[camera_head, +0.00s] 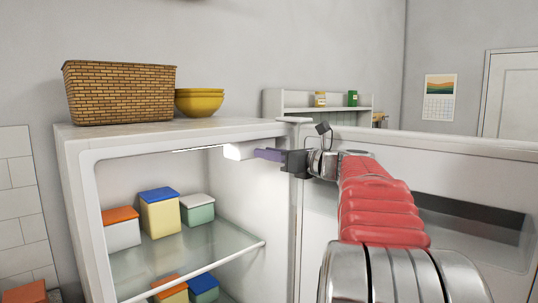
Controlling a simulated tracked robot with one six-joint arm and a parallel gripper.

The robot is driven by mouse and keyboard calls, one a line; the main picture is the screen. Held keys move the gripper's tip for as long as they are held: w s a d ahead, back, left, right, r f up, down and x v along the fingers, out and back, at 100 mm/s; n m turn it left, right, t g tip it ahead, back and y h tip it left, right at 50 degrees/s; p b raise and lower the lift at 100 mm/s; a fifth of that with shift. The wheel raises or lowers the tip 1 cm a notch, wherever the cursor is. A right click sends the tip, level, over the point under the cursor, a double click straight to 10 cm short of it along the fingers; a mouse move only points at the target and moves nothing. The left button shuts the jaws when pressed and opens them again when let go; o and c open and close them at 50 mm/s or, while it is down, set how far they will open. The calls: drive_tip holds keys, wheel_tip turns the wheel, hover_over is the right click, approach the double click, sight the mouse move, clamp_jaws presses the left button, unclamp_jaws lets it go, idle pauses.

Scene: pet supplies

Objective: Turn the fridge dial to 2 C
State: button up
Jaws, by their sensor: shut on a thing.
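The open fridge (180,135) stands at left, with its door (460,160) swung out to the right. A small white, brightly lit unit (232,152) sits under the fridge ceiling at the upper right inside. My gripper (256,153) reaches in from the right, its fingers level and their tips at this unit. It is shut on the fridge dial, which is mostly hidden by the fingers. The dial's marks and pointer cannot be read from here.
A glass shelf (190,268) below holds several lidded food boxes (159,215), with more underneath. A wicker basket (120,92) and yellow bowls (199,102) stand on top of the fridge. The fridge's right wall and open door are close to my arm.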

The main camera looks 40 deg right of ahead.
clamp_jaws()
drive_tip(key=shift+m, duration=0.8)
drive_tip(key=o, duration=0.9)
unclamp_jaws()
drive_tip(key=s, duration=0.4)
drive_tip(key=s+d, duration=0.1)
drive_tip(key=s, duration=0.8)
drive_tip(key=shift+s+d+f, duration=0.15)
drive_tip(key=shift+s+d, duration=0.05)
drive_tip(key=shift+s, duration=0.15)
